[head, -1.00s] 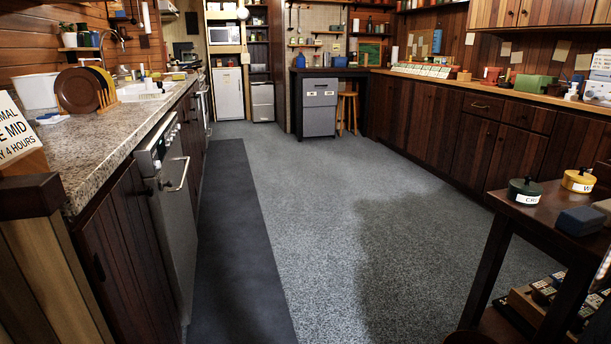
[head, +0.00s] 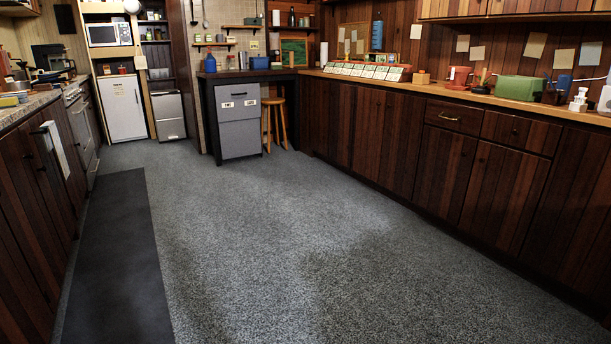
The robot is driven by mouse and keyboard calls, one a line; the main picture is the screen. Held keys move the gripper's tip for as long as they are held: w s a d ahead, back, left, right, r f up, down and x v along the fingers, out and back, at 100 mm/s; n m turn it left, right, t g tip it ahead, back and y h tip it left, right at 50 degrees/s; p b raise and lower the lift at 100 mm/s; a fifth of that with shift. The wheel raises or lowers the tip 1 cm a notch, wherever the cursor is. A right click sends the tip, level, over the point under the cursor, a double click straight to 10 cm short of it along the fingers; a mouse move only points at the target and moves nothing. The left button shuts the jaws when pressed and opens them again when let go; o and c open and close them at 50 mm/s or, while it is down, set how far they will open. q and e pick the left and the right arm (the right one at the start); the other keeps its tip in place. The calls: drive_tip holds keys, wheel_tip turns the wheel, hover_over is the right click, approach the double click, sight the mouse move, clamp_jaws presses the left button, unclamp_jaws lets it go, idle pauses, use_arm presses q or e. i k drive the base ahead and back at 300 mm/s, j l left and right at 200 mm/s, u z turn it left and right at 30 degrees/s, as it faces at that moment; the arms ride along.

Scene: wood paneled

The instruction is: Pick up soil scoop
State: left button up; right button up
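I cannot make out a soil scoop for certain in the head view. Small items stand on the long wooden counter (head: 450,94) along the right wall. Among them are a red container (head: 458,77) and a green box (head: 517,87), with a small dark-handled item between them, too small to identify. Neither of my grippers is in view.
The grey speckled floor (head: 250,235) is open ahead, with a dark mat (head: 118,260) on the left. Cabinets line both sides. A grey drawer unit (head: 237,118) and a wooden stool (head: 273,122) stand at the back. A white fridge (head: 123,107) is back left.

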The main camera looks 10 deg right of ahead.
sight(560, 93)
drive_tip(key=i+z, duration=0.3)
drive_tip(key=i, duration=0.35)
drive_tip(key=i+j+z, duration=0.3)
drive_tip(key=i, duration=0.35)
drive_tip(key=i+l+z, duration=0.15)
drive_tip(key=i+z, duration=0.2)
drive_tip(key=i, duration=0.15)
drive_tip(key=i+z, duration=0.35)
drive_tip(key=i, duration=0.15)
drive_tip(key=i+l, duration=0.2)
drive_tip(key=i, duration=0.15)
drive_tip(key=i+l, duration=0.2)
drive_tip(key=i, duration=0.15)
